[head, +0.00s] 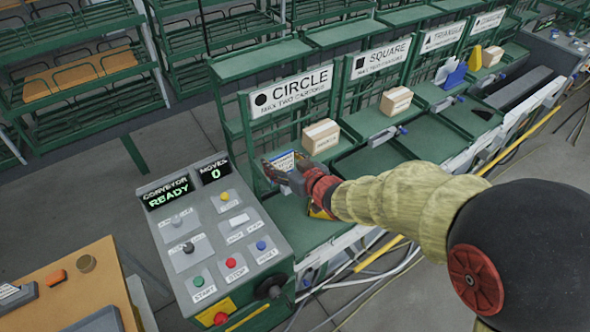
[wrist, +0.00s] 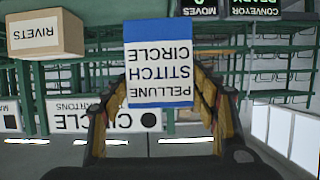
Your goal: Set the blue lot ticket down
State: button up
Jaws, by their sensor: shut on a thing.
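My gripper (head: 291,180) is shut on the blue lot ticket (head: 282,160), which sticks out past the fingers in front of the CIRCLE bay. In the wrist view the ticket (wrist: 160,62) is a white card with blue bands, reading PELLUNE STITCH CIRCLE upside down. It sits between the two fingers (wrist: 161,88). The CIRCLE sign (head: 290,91) is just beyond the ticket. Whether the ticket touches the green bay surface (head: 292,217) cannot be told.
A RIVETS carton (wrist: 42,34) shows in the wrist view. A carton (head: 320,136) stands right of my gripper in the head view, another (head: 396,100) at SQUARE. The control panel (head: 222,235), reading CONVEYOR READY and MOVES 0, stands close left. Green racks (head: 80,75) stand behind.

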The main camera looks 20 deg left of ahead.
jog(key=shift+w+d+f+p, duration=0.1)
jog(key=shift+w+d+f, duration=0.3)
jog(key=shift+w+f, duration=0.8)
jog(key=shift+w+d+f+p, duration=0.1)
jog(key=shift+w+d+f, duration=0.35)
jog(key=shift+f, duration=1.4)
jog(key=shift+w+d+f+p, duration=0.1)
jog(key=shift+w+d+f, duration=0.3)
jog(key=shift+w+f, duration=0.8)
jog(key=shift+s+f, duration=0.35)
jog(key=shift+f, duration=0.05)
jog(key=shift+f, duration=0.15)
jog(key=o, duration=0.9)
jog(key=shift+o, duration=0.2)
jog(key=shift+r, duration=0.3)
jog(key=v, duration=1.2)
jog(key=shift+f, duration=0.15)
